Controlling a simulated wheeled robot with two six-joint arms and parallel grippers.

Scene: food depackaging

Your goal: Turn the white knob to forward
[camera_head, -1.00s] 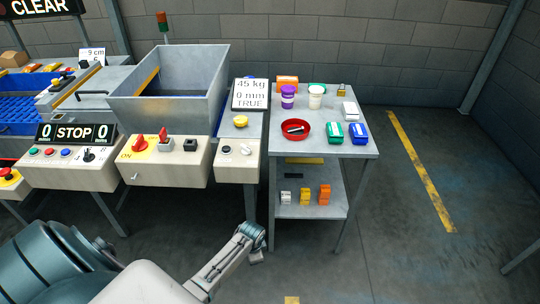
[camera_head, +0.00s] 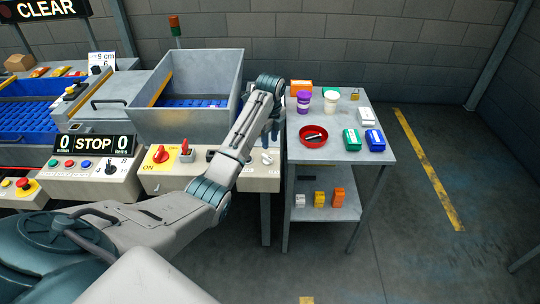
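The small white knob (camera_head: 267,158) is on the front face of the pale control box at the right end of the machine row. It looks tilted, but I cannot read its setting or any marks. My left gripper (camera_head: 271,134) hangs fingers down just above and behind the knob, apart from it in the picture. Its fingers are small and dark, partly hidden by my own wrist, so I cannot tell whether they are open. My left forearm hides the rest of that box's face and the sign behind. My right gripper is not in view.
A grey hopper (camera_head: 190,122) stands left of my forearm. A panel with a red switch (camera_head: 161,154) and a red-handled toggle (camera_head: 186,148) is below it. A steel table (camera_head: 336,152) with tubs and a red bowl (camera_head: 313,136) stands close on the right.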

